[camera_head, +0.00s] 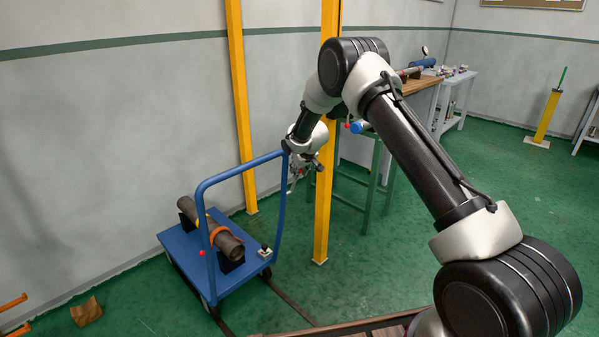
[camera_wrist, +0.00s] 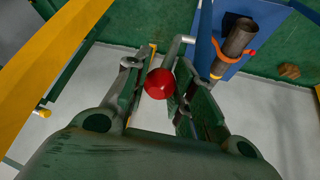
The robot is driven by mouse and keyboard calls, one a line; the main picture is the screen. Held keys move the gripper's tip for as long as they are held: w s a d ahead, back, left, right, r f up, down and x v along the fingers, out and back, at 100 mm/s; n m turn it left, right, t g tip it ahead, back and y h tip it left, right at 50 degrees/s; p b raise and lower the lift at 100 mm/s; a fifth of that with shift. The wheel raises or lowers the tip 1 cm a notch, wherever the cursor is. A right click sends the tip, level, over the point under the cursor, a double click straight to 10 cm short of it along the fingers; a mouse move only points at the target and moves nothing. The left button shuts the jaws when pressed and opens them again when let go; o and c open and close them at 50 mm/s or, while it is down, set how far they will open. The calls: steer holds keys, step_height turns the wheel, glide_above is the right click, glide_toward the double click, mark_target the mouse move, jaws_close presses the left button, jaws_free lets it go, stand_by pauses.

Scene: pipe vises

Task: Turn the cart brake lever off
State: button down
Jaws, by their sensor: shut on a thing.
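The blue cart (camera_head: 172,243) stands by the wall, with its tall blue handle frame (camera_head: 199,199) towards me; its deck also shows at the top of the wrist view (camera_wrist: 215,68). In the wrist view a red ball knob (camera_wrist: 159,84) sits between my fingers, with a grey bent rod (camera_wrist: 176,48) beyond it, near the blue bar; I take these for the brake lever. My gripper (camera_wrist: 157,88) is shut on the knob. In the head view my gripper (camera_head: 294,180) is beside the handle's upper right corner, and the knob in it cannot be made out.
A dark pipe (camera_head: 224,240) with an orange strap lies on the cart. Two yellow posts (camera_head: 241,110) (camera_head: 324,200) stand close to the handle and my arm. A green-legged workbench (camera_head: 374,175) is behind the right post. A brown box (camera_head: 87,312) lies on the floor at left.

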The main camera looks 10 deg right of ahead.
steer(key=shift+s+d+f, duration=0.1)
steer(key=shift+f, duration=0.05)
steer(key=c, duration=1.2)
jaws_free()
steer(key=shift+c, duration=0.2)
steer(key=shift+o, duration=0.5)
